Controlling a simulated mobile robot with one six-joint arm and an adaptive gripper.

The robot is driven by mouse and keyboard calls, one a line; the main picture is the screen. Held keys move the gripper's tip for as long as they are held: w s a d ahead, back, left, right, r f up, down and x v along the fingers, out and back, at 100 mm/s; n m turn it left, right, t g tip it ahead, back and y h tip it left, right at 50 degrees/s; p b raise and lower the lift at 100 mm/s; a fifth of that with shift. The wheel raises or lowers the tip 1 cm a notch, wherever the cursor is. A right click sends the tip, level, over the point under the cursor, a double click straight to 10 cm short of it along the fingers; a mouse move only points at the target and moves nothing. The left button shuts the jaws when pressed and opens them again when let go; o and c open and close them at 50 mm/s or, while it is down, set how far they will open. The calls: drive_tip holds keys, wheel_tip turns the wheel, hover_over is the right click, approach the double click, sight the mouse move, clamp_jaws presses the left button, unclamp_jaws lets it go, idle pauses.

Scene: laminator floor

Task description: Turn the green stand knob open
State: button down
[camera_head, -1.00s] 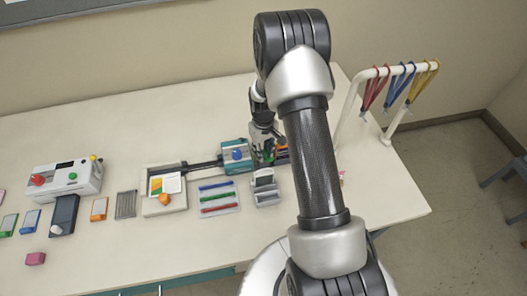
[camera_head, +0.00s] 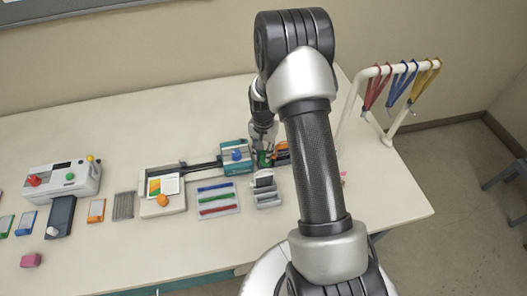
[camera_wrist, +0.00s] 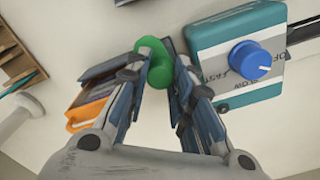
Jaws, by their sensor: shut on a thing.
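The green stand knob (camera_wrist: 153,62) is at the top centre of the wrist view, round-ended and between my fingers. My gripper (camera_wrist: 158,72) is shut on it, with a finger against each side. In the head view the green knob (camera_head: 264,159) shows as a small patch under my gripper (camera_head: 263,148), partly hidden by the fingers. The stand's base is mostly hidden.
A teal box with a blue dial (camera_wrist: 249,60) stands close to the right of my gripper in the wrist view. An orange-edged holder (camera_wrist: 88,110) is close on the left. A grey stand (camera_head: 266,190) sits in front; the table's back is clear.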

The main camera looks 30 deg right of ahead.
sight(263, 153)
drive_tip(key=shift+m, duration=1)
drive_tip(key=c, duration=1.6)
unclamp_jaws()
drive_tip(key=shift+c, duration=0.2)
wheel_tip(263, 153, up, 12)
